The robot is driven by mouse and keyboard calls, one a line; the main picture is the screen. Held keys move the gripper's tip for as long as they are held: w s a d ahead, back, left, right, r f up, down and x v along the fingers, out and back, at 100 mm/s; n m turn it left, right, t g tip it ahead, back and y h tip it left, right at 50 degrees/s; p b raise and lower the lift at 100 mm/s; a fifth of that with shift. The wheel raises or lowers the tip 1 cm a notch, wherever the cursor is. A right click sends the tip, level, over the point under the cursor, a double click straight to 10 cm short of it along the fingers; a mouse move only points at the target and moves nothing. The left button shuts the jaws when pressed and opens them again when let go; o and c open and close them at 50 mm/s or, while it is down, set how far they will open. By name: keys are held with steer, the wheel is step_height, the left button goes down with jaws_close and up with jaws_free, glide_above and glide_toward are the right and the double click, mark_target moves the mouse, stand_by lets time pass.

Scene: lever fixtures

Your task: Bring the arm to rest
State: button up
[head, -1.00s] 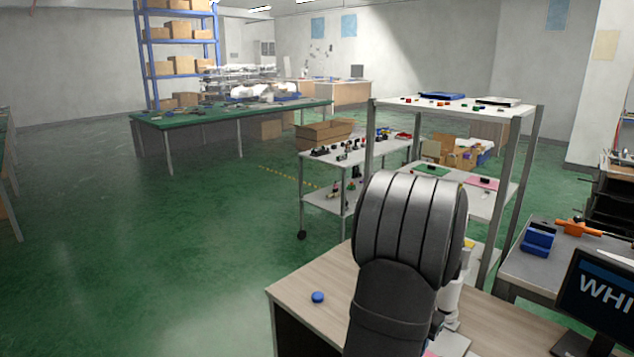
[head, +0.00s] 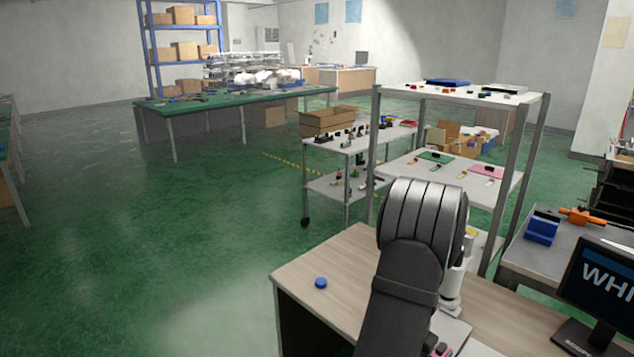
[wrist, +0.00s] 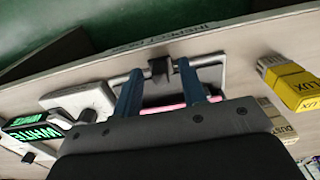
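My gripper (wrist: 160,75) shows in the wrist view with its two blue fingers apart. Nothing is clamped between them. Beyond the fingertips, a black block (wrist: 160,68) sits on a thin bar over a light grey plate (wrist: 208,72) on the wooden bench. I cannot tell whether the fingers touch the bar. A patch of pink shows low between the fingers. In the head view, my dark arm with its ribbed grey joint rises over the bench (head: 335,262) and hides the gripper.
Left in the wrist view are a white fixture (wrist: 85,100) and a green-lettered display (wrist: 38,130); right is a yellow LUX device (wrist: 292,85). In the head view, a blue disc (head: 320,283) lies on the bench, a shelf rack (head: 460,92) stands behind, and a monitor (head: 598,290) is right.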

steer(key=shift+r, duration=0.1)
step_height(320, 180, up, 17)
step_height(320, 180, down, 17)
steer(key=shift+r, duration=0.2)
steer(key=shift+w+d+f, duration=0.35)
steer(key=shift+w+d, duration=0.8)
steer(key=shift+w, duration=0.05)
stand_by(1.0)
